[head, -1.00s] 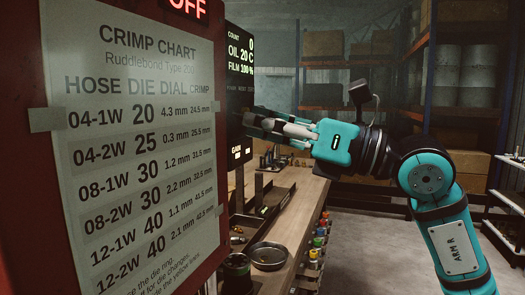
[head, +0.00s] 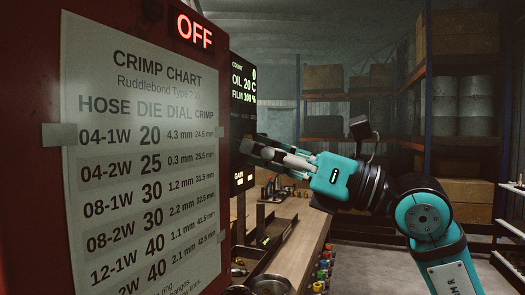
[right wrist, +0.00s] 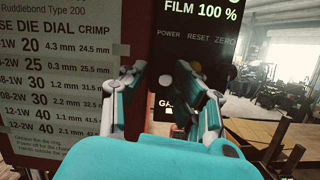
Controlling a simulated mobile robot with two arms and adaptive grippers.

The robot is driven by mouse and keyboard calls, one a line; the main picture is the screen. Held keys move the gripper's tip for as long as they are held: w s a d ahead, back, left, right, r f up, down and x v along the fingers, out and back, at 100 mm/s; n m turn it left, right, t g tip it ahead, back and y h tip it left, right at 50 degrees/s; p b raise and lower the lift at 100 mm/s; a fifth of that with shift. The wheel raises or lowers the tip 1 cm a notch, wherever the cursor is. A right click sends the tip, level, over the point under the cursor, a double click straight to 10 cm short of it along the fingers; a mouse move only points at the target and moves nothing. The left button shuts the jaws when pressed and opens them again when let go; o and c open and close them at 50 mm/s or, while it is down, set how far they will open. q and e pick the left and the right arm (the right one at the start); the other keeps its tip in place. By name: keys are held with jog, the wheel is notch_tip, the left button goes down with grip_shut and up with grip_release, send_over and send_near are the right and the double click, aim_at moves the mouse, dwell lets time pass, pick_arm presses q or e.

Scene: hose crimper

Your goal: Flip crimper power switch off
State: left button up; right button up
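The crimper's black control panel (head: 242,90) stands at the right edge of the red cabinet and shows "OIL 20 C" and "FILM 100 %". In the right wrist view the panel (right wrist: 190,45) carries the labels POWER, RESET and ZERO. A pale round control (right wrist: 165,80) sits below POWER, and a yellowish one (right wrist: 195,81) below RESET. The power switch's position is not clear. A red lit "OFF" sign (head: 194,31) glows at the cabinet's top. My right gripper (head: 250,148) is open in front of the panel, its fingers (right wrist: 167,85) apart on either side of the pale control. Contact cannot be told.
The crimp chart (head: 145,150) is taped to the red cabinet (head: 30,120) on the left. A wooden workbench (head: 295,240) with trays and coloured items runs behind. Shelves (head: 425,100) with boxes and drums stand farther back. The floor at right is clear.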

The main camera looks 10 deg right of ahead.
jog(key=v, duration=1.2)
jog(key=shift+w+d+f, duration=0.25)
jog(key=shift+w, duration=0.1)
